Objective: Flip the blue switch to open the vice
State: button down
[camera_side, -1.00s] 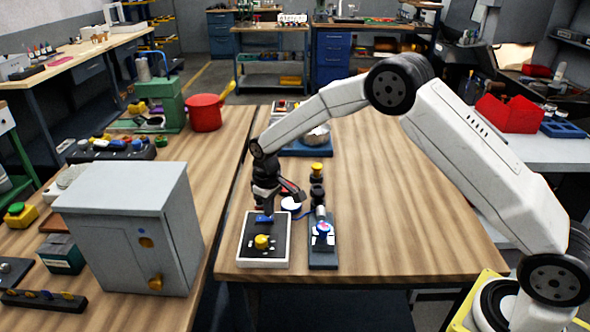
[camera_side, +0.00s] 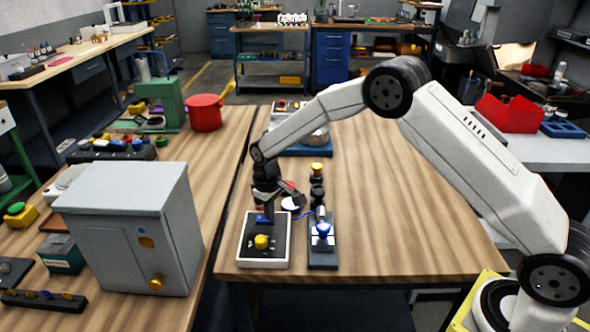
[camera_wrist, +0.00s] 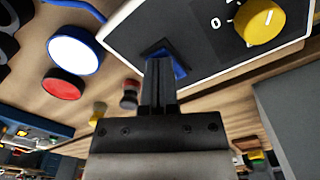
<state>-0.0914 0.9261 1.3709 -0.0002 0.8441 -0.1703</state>
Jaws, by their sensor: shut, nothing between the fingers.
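The blue switch (camera_side: 263,218) sits at the far end of a black-topped control box with a white rim (camera_side: 243,257), beside a yellow knob (camera_side: 261,242). My gripper (camera_side: 266,210) is shut with nothing in it, pointing down right at the switch. In the wrist view my shut fingers (camera_wrist: 160,68) cover most of the blue switch (camera_wrist: 180,68); I cannot tell whether they touch it. The yellow knob (camera_wrist: 262,22) shows there with a "0" mark beside it. A small fixture with a blue top (camera_side: 323,229), perhaps the vice, stands right of the box.
A yellow-topped post (camera_side: 317,168) and a white round button (camera_side: 291,204) stand close behind. A grey cabinet (camera_side: 130,230) stands left, across the gap between the tables. The wooden table (camera_side: 410,220) is clear to the right.

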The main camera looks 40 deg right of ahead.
jog(key=shift+f, duration=0.15)
jog(key=shift+r, duration=3.55)
jog(key=shift+s, duration=0.1)
jog(key=shift+m+t, duration=0.8)
jog(key=shift+m, duration=0.1)
jog(key=s+d+r, duration=0.1)
jog(key=s, duration=0.3)
jog(key=s+d+r, duration=0.1)
jog(key=s, duration=0.3)
jog(key=s+d+r, duration=0.1)
jog(key=s, duration=0.4)
jog(key=shift+s+d, duration=0.1)
jog(key=shift+d, duration=0.1)
jog(key=s+d+m+t, duration=0.1)
jog(key=s, duration=1.2)
jog(key=shift+d+f, duration=0.3)
jog(key=shift+f, duration=0.15)
jog(key=shift+w, duration=0.1)
